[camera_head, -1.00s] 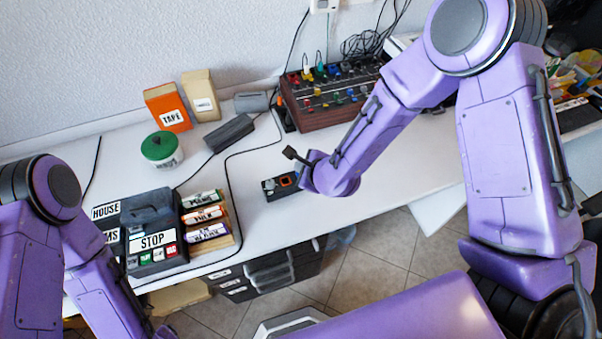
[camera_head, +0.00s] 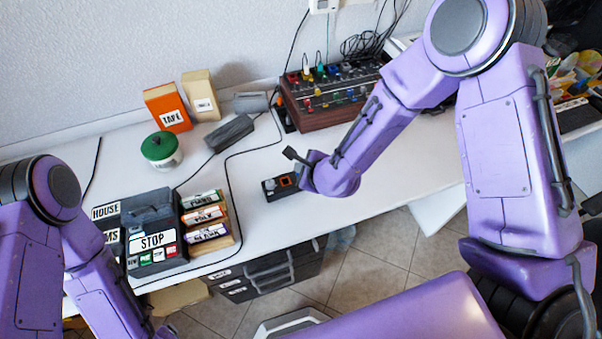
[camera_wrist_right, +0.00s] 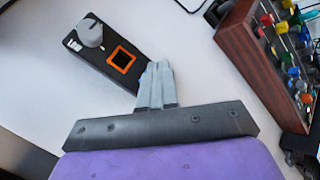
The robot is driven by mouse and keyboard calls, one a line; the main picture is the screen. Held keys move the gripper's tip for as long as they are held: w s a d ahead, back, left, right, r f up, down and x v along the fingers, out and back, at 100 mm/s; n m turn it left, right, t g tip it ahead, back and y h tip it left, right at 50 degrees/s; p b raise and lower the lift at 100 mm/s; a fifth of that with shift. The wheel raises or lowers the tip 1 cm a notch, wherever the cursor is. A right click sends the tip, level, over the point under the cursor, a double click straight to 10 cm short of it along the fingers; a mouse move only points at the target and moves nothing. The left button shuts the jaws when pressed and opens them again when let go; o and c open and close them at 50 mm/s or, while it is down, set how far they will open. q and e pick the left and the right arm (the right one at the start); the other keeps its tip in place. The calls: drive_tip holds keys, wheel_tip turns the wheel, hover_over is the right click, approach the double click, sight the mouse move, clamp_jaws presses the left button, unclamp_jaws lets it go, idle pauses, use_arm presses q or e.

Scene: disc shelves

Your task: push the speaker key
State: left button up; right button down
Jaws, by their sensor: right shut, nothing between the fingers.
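A small black box (camera_head: 270,188) lies on the white table, with a grey round knob and an orange-rimmed square key (camera_head: 287,181). In the right wrist view the box (camera_wrist_right: 93,60) runs diagonally, with the knob at its far end and the orange-rimmed key (camera_wrist_right: 122,57) at its near end. I cannot read a speaker label on it. My right gripper (camera_wrist_right: 157,68) is shut and empty, its light grey fingertips just right of the key in that view. Whether they touch the box is not clear. In the head view the fingers are hidden by my wrist. My left gripper is out of view.
A brown-sided mixer (camera_head: 325,117) with coloured knobs stands behind my right arm. A black device marked STOP (camera_head: 153,240) and a rack of labelled cases (camera_head: 208,220) stand at left. A dark grey block (camera_head: 230,133) and cables lie behind. The table around the black box is mostly clear.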

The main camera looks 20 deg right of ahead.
idle(0.4)
drive_tip(key=shift+f, duration=0.5)
drive_tip(key=shift+f+b, duration=0.2)
drive_tip(key=shift+b, duration=0.25)
drive_tip(key=shift+r+p, duration=0.7)
drive_tip(key=shift+p, duration=0.05)
wheel_tip(320, 180, up, 6)
drive_tip(key=p, duration=0.5)
drive_tip(key=shift+p, duration=0.35)
drive_tip(key=shift+f, duration=0.1)
idle(0.7)
